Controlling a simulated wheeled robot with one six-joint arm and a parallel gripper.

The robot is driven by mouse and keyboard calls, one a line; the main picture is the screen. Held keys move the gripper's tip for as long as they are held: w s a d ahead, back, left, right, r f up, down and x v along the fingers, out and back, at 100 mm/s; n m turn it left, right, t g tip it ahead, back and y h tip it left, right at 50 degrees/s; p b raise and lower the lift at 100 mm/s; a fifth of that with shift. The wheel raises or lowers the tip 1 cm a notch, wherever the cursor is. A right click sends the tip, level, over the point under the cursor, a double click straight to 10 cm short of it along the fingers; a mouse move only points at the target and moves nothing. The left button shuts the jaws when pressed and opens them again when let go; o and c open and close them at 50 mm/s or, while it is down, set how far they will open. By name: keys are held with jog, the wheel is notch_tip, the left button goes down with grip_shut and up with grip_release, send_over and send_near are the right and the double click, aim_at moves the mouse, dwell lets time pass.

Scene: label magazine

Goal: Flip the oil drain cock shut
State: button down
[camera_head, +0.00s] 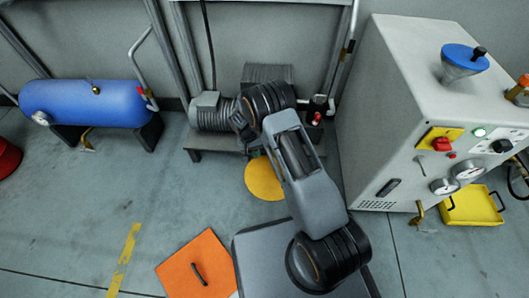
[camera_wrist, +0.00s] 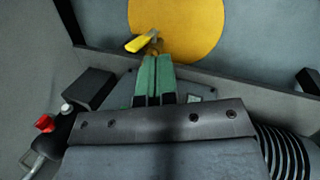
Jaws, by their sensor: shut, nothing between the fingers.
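A small cock with a yellow lever (camera_wrist: 136,43) and a brass body (camera_wrist: 153,42) shows at the top of the wrist view, in front of a yellow disc (camera_wrist: 185,22). The lever points left and slightly down there. My gripper (camera_wrist: 156,59) is shut and empty, its green fingers side by side, with the tips just below the brass body in the picture. I cannot tell whether they touch it. In the head view, my arm hides this cock; the yellow disc (camera_head: 262,180) shows on the floor beside my arm.
The motor unit (camera_head: 213,112) stands on a grey bench (camera_head: 192,141) against the wall. A blue tank (camera_head: 88,103) is at left, a grey cabinet (camera_head: 400,95) at right. An orange panel (camera_head: 193,258) lies at the front. Open floor is at left.

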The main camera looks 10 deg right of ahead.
jog(key=w, duration=0.1)
jog(key=w+m, duration=0.1)
jog(key=w, duration=0.1)
jog(key=w+r+m+t, duration=0.1)
jog(key=shift+w+a+r, duration=0.1)
jog(key=shift+w+a, duration=0.05)
jog(key=shift+a, duration=0.1)
jog(key=s+d+f+b, duration=0.2)
jog(key=d+f+b, duration=0.4)
jog(key=f, duration=0.4)
jog(key=shift+d+f, duration=0.15)
jog(key=shift+d, duration=0.2)
jog(key=shift+s, duration=0.1)
